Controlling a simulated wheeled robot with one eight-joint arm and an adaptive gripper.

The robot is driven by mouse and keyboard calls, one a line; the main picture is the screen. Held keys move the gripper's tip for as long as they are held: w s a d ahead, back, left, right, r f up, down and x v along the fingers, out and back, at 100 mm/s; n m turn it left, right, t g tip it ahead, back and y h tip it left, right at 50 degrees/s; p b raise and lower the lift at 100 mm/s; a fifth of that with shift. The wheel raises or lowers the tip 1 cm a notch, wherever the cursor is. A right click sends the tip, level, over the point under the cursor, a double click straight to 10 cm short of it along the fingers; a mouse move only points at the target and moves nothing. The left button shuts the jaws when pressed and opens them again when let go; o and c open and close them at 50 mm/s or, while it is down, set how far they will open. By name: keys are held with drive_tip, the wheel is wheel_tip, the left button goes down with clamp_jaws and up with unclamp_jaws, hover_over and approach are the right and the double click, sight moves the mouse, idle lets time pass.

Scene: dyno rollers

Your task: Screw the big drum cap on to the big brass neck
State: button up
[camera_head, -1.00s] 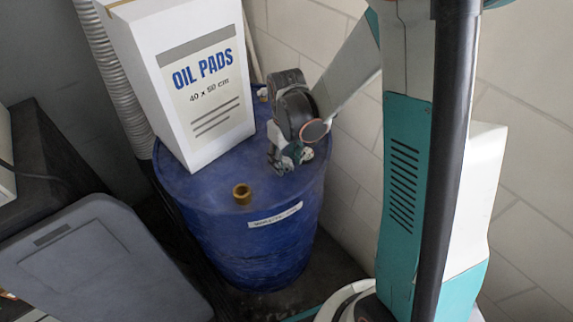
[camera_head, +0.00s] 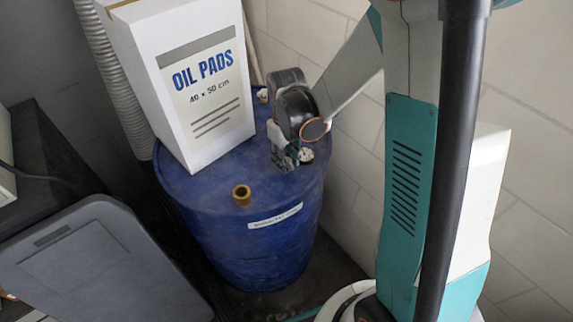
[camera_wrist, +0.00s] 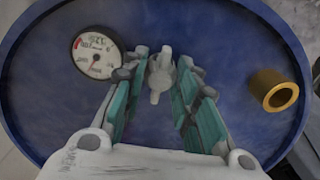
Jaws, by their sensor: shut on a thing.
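The big brass neck (camera_head: 241,195) stands upright and open on the blue drum's top, near its front edge. It also shows at the right in the wrist view (camera_wrist: 277,92). My gripper (camera_head: 284,164) is over the right side of the drum top, to the right of and behind the neck. In the wrist view my gripper (camera_wrist: 161,88) is shut on a pale grey winged piece, seemingly the big drum cap (camera_wrist: 160,75). The cap is apart from the neck. Its underside is hidden, and its height above the drum is hard to tell.
A round dial gauge (camera_wrist: 97,55) sits on the blue drum (camera_head: 255,245) beside my gripper. A tall white oil pads box (camera_head: 190,80) stands on the drum's back left. A small fitting (camera_head: 263,94) is behind. A block wall (camera_head: 345,185) is close on the right.

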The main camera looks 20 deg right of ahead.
drive_tip(key=shift+r+p, duration=1.65)
drive_tip(key=shift+r, duration=1.1)
